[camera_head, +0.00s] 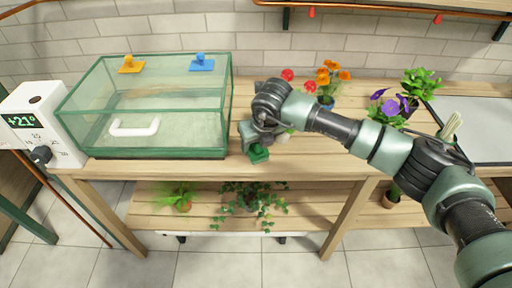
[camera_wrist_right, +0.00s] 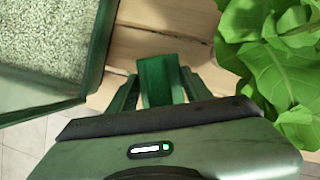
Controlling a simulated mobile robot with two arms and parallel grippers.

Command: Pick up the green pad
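The green pad (camera_head: 259,155) is at my right gripper (camera_head: 256,143), over the wooden bench top just right of the glass tank. In the right wrist view the green pad (camera_wrist_right: 160,80) sits between the two fingers of my right gripper (camera_wrist_right: 161,85), one finger close on each side. I cannot tell whether the fingers press on it, or whether it touches the bench. My left gripper is not in view.
The glass tank (camera_head: 145,154) with a white handle stands left of the gripper; it holds gravel. Red, orange (camera_head: 327,74) and purple (camera_head: 388,104) flowers stand behind and beside my right arm. Large green leaves (camera_wrist_right: 280,60) are close on the right in the wrist view.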

